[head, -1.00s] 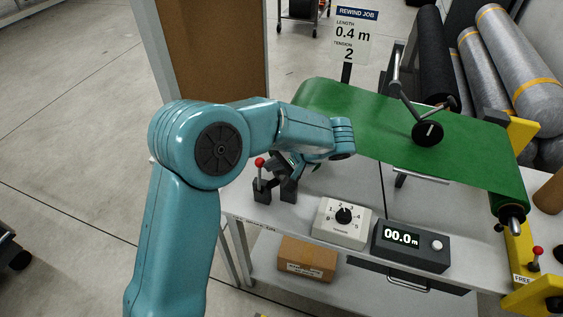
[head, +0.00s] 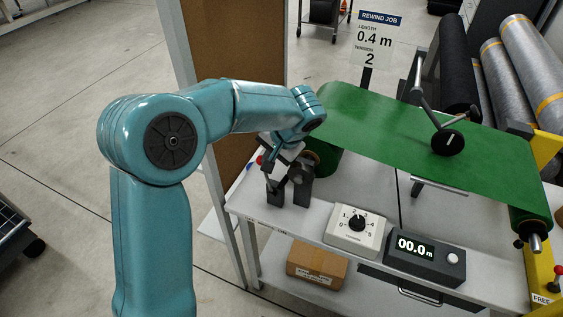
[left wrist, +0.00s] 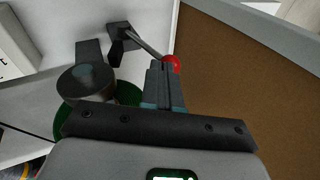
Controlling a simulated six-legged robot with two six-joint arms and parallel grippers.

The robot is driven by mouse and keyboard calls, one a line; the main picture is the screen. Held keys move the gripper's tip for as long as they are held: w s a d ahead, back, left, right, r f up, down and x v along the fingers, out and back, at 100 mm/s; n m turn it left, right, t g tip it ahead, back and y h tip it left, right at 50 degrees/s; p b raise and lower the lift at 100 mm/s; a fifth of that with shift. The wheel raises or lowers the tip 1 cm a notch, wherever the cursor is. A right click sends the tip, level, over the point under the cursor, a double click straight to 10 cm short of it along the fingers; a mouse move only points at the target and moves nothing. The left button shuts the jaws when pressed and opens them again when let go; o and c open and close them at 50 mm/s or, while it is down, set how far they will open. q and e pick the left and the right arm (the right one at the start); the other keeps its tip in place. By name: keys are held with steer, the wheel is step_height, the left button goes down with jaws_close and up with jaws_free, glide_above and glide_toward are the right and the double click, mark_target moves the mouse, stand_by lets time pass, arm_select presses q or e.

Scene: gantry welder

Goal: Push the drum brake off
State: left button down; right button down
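A lever with a red ball knob (head: 260,160) rises from a dark block (head: 275,192) at the left end of the white table. It leans left in the head view. In the left wrist view the lever rod (left wrist: 148,46) runs from its dark mount to the red knob (left wrist: 172,64). My left gripper (head: 272,162) is at the lever's upper part. In the left wrist view its fingers (left wrist: 161,66) are together, with the knob just beyond their tips. Touching is likely, but I cannot tell for sure. No grip on the lever shows. My right gripper is not in view.
A green web (head: 400,130) spans the table behind. A tension dial box (head: 355,230) and a length counter (head: 428,256) reading 00.0 m stand to the right. A second red-knobbed lever (head: 556,272) is at the far right. A brown board (head: 228,50) stands behind my arm.

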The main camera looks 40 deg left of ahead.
arm_select(q)
steer(key=s+a+f+h, duration=0.1)
steer(key=a+h, duration=0.2)
steer(key=a, duration=0.3)
steer(key=shift+s+f+t, duration=0.2)
steer(key=shift+s+t, duration=0.05)
steer(key=shift+t, duration=0.15)
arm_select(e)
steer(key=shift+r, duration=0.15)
arm_select(q)
steer(key=shift+a, duration=0.2)
